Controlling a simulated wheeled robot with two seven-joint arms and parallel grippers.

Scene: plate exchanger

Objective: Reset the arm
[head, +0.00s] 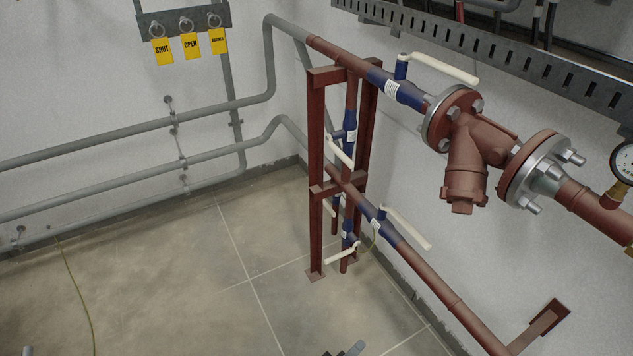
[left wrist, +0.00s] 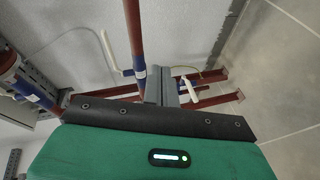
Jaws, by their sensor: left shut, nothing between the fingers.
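My left gripper (head: 346,351) barely shows at the bottom edge of the head view, as small grey tips over the floor. In the left wrist view its grey fingers (left wrist: 162,86) are together and empty, in front of my green and black gripper body. Behind them are a red-brown pipe (left wrist: 136,35) with a blue valve and parts of the red frame; I see no contact. In the head view the red-brown frame (head: 316,180) stands beyond the gripper, with several blue valves with cream handles, such as the top one (head: 445,68). My right gripper is not in view.
A flanged strainer (head: 466,160) and a gauge (head: 624,163) sit on the upper right pipe. A lower pipe (head: 440,278) runs toward the front right. Yellow tags (head: 190,46) hang on the back wall. Grey pipes (head: 120,133) line that wall.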

